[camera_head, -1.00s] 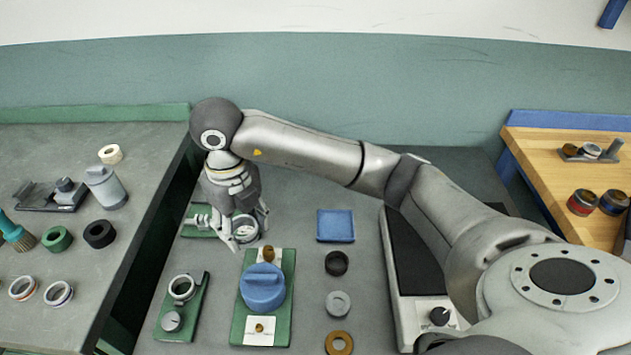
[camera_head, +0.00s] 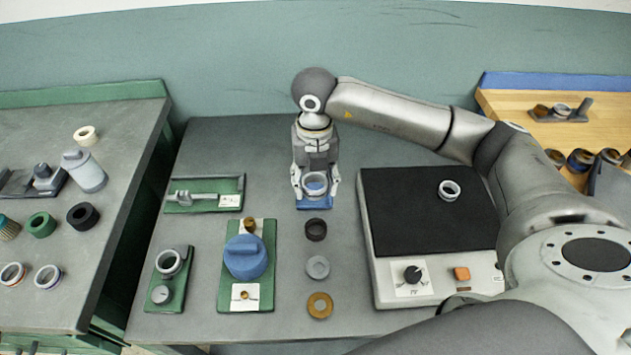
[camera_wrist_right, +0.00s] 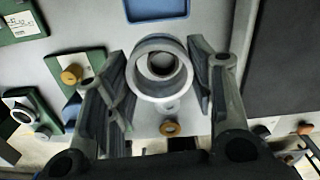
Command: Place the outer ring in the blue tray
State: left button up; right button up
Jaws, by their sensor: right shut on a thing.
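The outer ring (camera_head: 316,195) is a silvery metal ring, held between the two fingers of my right gripper (camera_head: 316,189). In the right wrist view, the ring (camera_wrist_right: 138,88) sits between the dark pads of the right gripper (camera_wrist_right: 162,85). The blue tray (camera_head: 315,205) is a small square tray on the bench. In the head view the ring and fingers overlap the tray and hide much of it; the height of the ring above it is hard to tell. In the wrist view the blue tray (camera_wrist_right: 157,14) shows at the top edge, apart from the ring. My left gripper is out of view.
A black ring (camera_head: 316,229), grey ring (camera_head: 318,267) and brass ring (camera_head: 320,305) lie in front of the tray. The black-topped machine (camera_head: 420,215) stands right, with a ring (camera_head: 449,190) on it. Green-plated fixtures (camera_head: 262,290) stand left.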

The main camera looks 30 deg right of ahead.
aim_at(314, 178)
jog(key=w+d+f, duration=0.1)
jog(key=w+f, duration=0.1)
jog(key=w+f+p, duration=0.1)
jog(key=f, duration=0.1)
jog(key=w+d+f, duration=0.1)
jog(key=w+f, duration=0.1)
jog(key=shift+w+d+f, duration=0.15)
jog(key=shift+w+d, duration=0.15)
jog(key=shift+d, duration=0.05)
jog(key=shift+w+d+f+p, duration=0.1)
jog(key=shift+f+p, duration=0.25)
notch_tip(314, 178, down, 2)
jog(key=shift+f+p, duration=0.1)
jog(key=shift+p, duration=0.4)
jog(key=shift+f, duration=0.2)
jog(key=shift+f, duration=0.1)
jog(key=shift+f, duration=0.15)
jog(key=o, duration=1.2)
